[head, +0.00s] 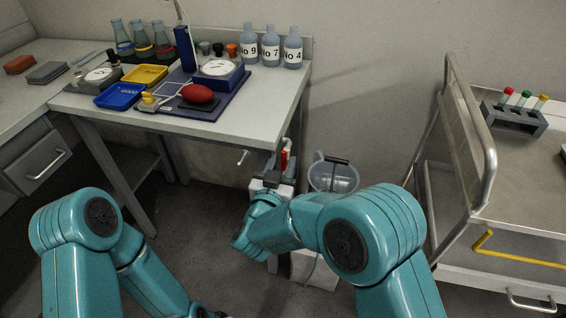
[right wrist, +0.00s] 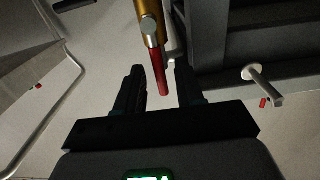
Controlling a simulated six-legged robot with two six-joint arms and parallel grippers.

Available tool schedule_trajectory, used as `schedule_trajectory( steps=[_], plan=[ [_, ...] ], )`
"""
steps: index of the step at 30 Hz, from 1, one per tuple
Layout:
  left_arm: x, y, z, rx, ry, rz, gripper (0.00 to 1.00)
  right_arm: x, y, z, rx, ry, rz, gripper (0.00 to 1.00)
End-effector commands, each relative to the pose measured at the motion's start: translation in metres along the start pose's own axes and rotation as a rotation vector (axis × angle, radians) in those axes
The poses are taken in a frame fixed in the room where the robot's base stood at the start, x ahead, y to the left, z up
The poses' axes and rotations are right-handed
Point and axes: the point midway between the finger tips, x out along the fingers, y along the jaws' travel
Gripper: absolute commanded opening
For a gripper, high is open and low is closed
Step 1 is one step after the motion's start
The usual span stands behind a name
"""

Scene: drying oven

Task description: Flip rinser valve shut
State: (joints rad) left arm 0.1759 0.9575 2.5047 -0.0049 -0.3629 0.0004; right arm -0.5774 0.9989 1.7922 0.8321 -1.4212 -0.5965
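The valve has a brass body (right wrist: 149,20) and a red-sleeved lever (right wrist: 159,75) in the right wrist view. The lever points down toward my right gripper (right wrist: 160,68). That gripper is open, with its dark fingers on either side of the lever's end and gaps visible on both sides. In the head view a red valve part (head: 285,158) shows beside the right table leg, just beyond my right gripper (head: 274,168), which partly hides the fixture. My left arm is bent low at the left; its gripper is out of the picture.
A clear bucket (head: 333,176) stands just right of the valve. The table (head: 262,108) above holds bottles, flasks, trays and a scale. A steel cart (head: 487,165) with a tube rack (head: 514,118) stands at the right. The floor below the table is open.

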Motion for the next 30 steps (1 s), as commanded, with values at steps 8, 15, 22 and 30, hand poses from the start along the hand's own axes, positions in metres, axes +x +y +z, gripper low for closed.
schedule_trajectory(
  steps=[8,15,22,30],
  plan=[
    [0.0000,0.0000,0.0000,0.000,0.000,0.000,0.43,0.0007,0.0001,-0.0001,0.000,0.000,0.000,0.00],
    [0.0000,0.0000,0.0000,0.000,0.000,0.000,0.43,0.0021,0.0004,0.0000,0.000,0.000,0.000,0.00],
    [0.0000,0.0000,0.0000,0.000,0.000,0.000,0.43,0.0031,0.0006,0.0000,0.000,0.000,0.000,0.00],
    [0.0000,0.0000,0.0000,0.000,0.000,0.000,0.43,0.0032,0.0007,-0.0003,0.000,0.000,0.000,0.00]
  ],
)
